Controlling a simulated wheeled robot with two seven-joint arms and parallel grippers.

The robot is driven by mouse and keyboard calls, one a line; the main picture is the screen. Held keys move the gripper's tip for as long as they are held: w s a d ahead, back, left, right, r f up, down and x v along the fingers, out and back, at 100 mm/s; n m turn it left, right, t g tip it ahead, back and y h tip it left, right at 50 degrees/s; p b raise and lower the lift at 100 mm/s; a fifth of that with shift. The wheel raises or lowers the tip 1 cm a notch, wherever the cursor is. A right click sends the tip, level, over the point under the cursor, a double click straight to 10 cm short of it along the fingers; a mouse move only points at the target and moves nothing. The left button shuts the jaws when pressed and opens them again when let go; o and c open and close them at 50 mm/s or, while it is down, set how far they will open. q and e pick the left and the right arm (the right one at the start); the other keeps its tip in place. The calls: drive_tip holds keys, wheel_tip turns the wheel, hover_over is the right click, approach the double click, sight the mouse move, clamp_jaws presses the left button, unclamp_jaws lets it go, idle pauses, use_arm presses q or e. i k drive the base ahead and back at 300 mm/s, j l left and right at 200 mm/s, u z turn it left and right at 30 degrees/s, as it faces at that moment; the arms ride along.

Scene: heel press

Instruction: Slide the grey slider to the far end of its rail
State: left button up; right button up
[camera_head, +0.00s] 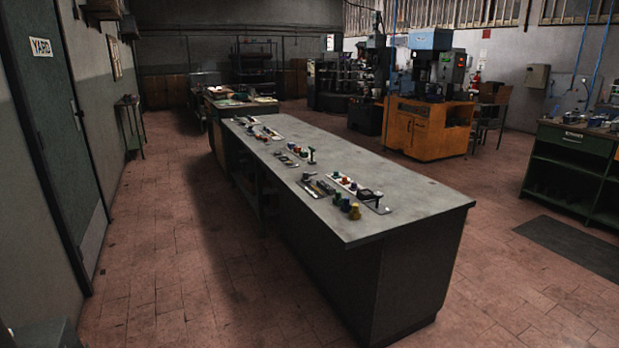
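A long bench with a grey top (412,196) stands in the middle of the room, some way in front of me. Several small control panels lie along its top. The nearest group (340,208) has green, yellow, red and blue knobs and a dark block on a light plate. A further group (290,160) has small parts and an upright lever. Another group (265,133) lies toward the far end. The grey slider and its rail are too small to tell apart from the other controls. Neither of my grippers shows in this view.
A green door marked YARD (58,130) is on the left wall. Open tiled floor (170,230) runs along the bench's left side. An orange machine (425,125) stands behind it on the right, and a dark green workbench (575,165) at far right.

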sight(306, 179)
drive_tip(key=i+j+u, duration=0.3)
drive_tip(key=i, duration=0.75)
drive_tip(key=i+l+u, duration=0.1)
drive_tip(key=i+u, duration=0.15)
drive_tip(key=i, duration=0.75)
drive_tip(key=i+z, duration=0.2)
drive_tip(key=i, duration=0.25)
drive_tip(key=i+j+z, duration=0.25)
drive_tip(key=i, duration=0.25)
drive_tip(key=i+j+z, duration=0.2)
drive_tip(key=i, duration=0.25)
drive_tip(key=l, duration=0.1)
